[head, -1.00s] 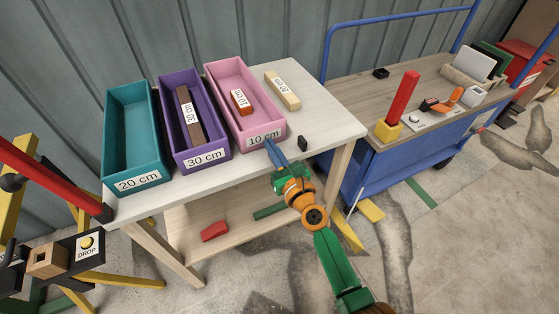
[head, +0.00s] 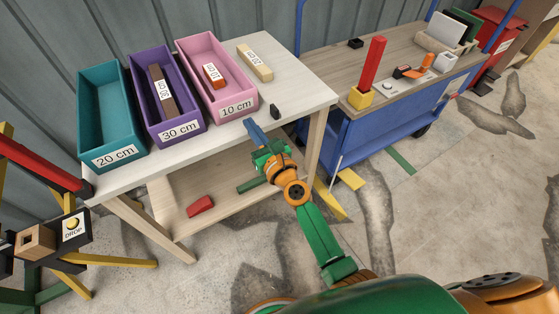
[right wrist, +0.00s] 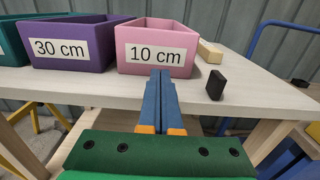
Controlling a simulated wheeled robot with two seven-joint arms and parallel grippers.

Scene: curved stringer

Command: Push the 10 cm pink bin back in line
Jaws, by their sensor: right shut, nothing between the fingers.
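The pink bin (head: 187,58) labelled 10 cm stands upright at the right end of a row of three bins on the pale table. Its front lies roughly level with the purple 30 cm bin (head: 181,129) and the teal 20 cm bin (head: 117,158). It holds a small orange labelled block (head: 213,76). My right gripper (head: 248,123) is shut and empty, its blue fingertips just in front of the pink bin's front wall. In the right wrist view its fingertips (right wrist: 160,74) overlap the lower edge of the pink bin (right wrist: 184,66); contact cannot be told. My left gripper is out of view.
A black block (head: 275,111) stands right of my right gripper, and a pale labelled block (head: 255,62) lies behind it on the table (head: 305,90). A blue cart (head: 385,135) stands to the right. A red piece (head: 200,206) lies on the lower shelf.

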